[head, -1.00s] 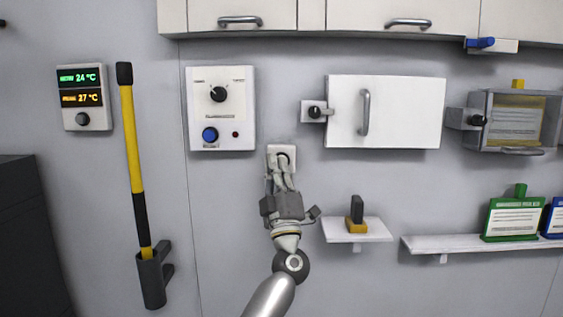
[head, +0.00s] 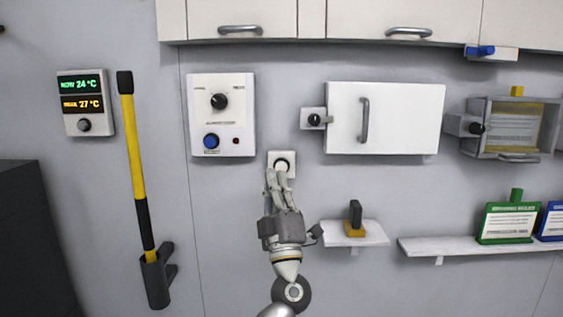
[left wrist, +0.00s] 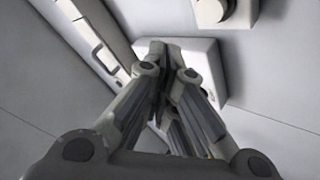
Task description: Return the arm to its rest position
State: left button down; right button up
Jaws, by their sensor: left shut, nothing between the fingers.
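My left gripper (head: 276,174) is shut and empty, its fingers pointing up at the wall in the head view. Its fingertips are just below the round dark-ringed button of a small white wall plate (head: 288,157). In the left wrist view the shut fingers (left wrist: 166,55) stand in front of a white plate (left wrist: 205,52) and hide part of it. Whether the fingertips touch the plate, I cannot tell. My right gripper does not show.
A white control panel (head: 235,126) with a knob and blue button is above left. A cabinet with a white door (head: 400,120) is to the right. A small shelf (head: 372,234) holds a dark, yellow-based item close to the gripper's right. A yellow-black pole (head: 134,150) stands left.

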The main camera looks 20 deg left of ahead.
pick_arm(q)
jog(key=shift+s+d, duration=0.1)
jog(key=shift+s, duration=0.35)
